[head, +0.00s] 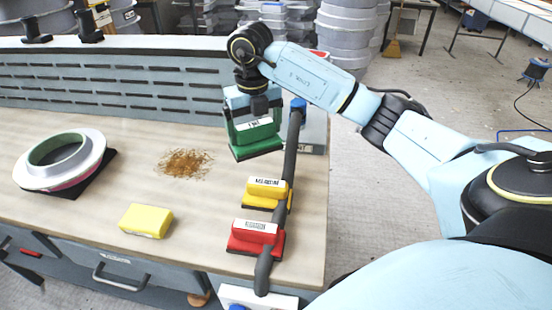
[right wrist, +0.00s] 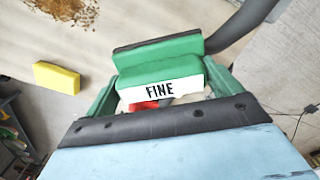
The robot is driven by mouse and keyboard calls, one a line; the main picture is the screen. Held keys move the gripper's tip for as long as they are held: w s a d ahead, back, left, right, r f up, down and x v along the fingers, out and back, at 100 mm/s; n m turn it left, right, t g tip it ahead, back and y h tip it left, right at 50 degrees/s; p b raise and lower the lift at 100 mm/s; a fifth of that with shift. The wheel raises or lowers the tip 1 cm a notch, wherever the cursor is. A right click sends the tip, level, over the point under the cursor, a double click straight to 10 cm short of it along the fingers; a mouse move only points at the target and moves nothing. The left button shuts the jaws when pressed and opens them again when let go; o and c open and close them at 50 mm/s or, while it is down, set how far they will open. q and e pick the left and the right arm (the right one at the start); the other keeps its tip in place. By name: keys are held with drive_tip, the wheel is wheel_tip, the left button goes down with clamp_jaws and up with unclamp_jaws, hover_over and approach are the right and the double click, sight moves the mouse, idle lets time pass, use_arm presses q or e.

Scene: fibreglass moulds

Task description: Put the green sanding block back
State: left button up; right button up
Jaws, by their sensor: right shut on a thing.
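The green sanding block (head: 256,138) has a white label and a dark sanding face underneath. It is at the back right of the workbench, in line with the yellow and red blocks. My right gripper (head: 252,115) is shut on it from above. In the right wrist view the green block (right wrist: 160,75) sits between the fingers, and its label reads "FINE". I cannot tell whether its base touches the bench. A yellow sanding block (head: 266,188) and a red sanding block (head: 255,235) stand nearer the front. My left gripper is not in view.
A dark hose (head: 291,160) runs along the right of the blocks. A yellow sponge (head: 146,220) lies near the front edge of the bench (head: 200,240). A brown pile of shavings (head: 185,163) and a white ring mould (head: 60,160) lie further left.

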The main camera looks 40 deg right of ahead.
sight(268, 117)
drive_tip(key=d+m, duration=0.1)
drive_tip(key=m, duration=0.2)
drive_tip(key=d+m, duration=0.1)
drive_tip(key=m, duration=0.2)
drive_tip(key=d+m, duration=0.2)
drive_tip(key=m, duration=0.2)
drive_tip(key=shift+d+f+b, duration=0.1)
drive_tip(key=shift+f+b, duration=0.15)
drive_tip(key=shift+b, duration=0.15)
drive_tip(key=f+m, duration=0.2)
drive_tip(key=d+f+m, duration=0.1)
drive_tip(key=f+m, duration=0.1)
drive_tip(key=d+f+m+b, duration=0.1)
drive_tip(key=f+m, duration=0.1)
drive_tip(key=shift+d+f, duration=0.15)
drive_tip(key=shift+f, duration=0.2)
wheel_tip(268, 117, down, 4)
drive_tip(key=shift+r, duration=0.2)
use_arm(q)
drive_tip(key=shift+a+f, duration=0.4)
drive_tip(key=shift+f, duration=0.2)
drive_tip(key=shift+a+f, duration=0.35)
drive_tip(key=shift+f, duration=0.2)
use_arm(e)
drive_tip(key=shift+s, duration=0.1)
